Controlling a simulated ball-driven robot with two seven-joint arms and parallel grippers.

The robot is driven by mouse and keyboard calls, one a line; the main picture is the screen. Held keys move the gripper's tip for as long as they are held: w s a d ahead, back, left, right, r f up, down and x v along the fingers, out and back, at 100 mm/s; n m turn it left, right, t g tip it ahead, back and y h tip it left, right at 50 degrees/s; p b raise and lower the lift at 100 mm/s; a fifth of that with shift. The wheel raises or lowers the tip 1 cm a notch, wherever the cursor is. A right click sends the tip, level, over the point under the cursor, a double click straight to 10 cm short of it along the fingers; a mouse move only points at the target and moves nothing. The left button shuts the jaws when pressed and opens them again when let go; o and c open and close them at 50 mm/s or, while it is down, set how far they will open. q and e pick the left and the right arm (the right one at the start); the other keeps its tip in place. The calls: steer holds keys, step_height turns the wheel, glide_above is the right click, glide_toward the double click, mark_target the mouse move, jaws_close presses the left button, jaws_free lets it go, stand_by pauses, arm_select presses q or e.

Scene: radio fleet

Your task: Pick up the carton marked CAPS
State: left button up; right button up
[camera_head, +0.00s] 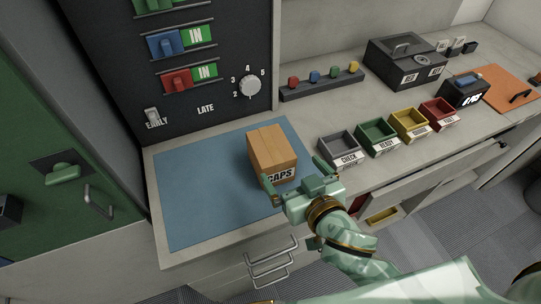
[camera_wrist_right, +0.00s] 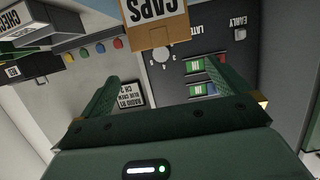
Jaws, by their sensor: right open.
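The tan cardboard carton (camera_head: 271,150) marked CAPS stands upright on the blue mat (camera_head: 200,190). In the right wrist view the carton (camera_wrist_right: 155,32) shows at the top centre, with its lettering upside down. My right gripper (camera_head: 294,180) is open at the near side of the carton, with one finger by its near left corner and the other off to its right. Nothing is between the fingers in the right wrist view (camera_wrist_right: 157,85). I cannot tell whether a finger touches the carton. My left gripper is not in view.
Several small bins, including a grey one (camera_head: 340,150) marked CHECK and a green one (camera_head: 377,137), stand right of the carton. A dark panel (camera_head: 205,70) with switches and a dial rises behind the mat. An open drawer (camera_head: 400,200) juts out at the right. The mat's left part is clear.

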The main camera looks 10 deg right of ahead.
mark_target(273, 149)
steer(key=x, duration=0.5)
steer(key=b+x, duration=0.1)
steer(key=x, duration=0.5)
steer(key=shift+a+f, duration=0.25)
steer(key=shift+s, duration=0.1)
steer(key=shift+c, duration=0.9)
steer(key=c, duration=1.3)
steer(key=shift+r, duration=0.2)
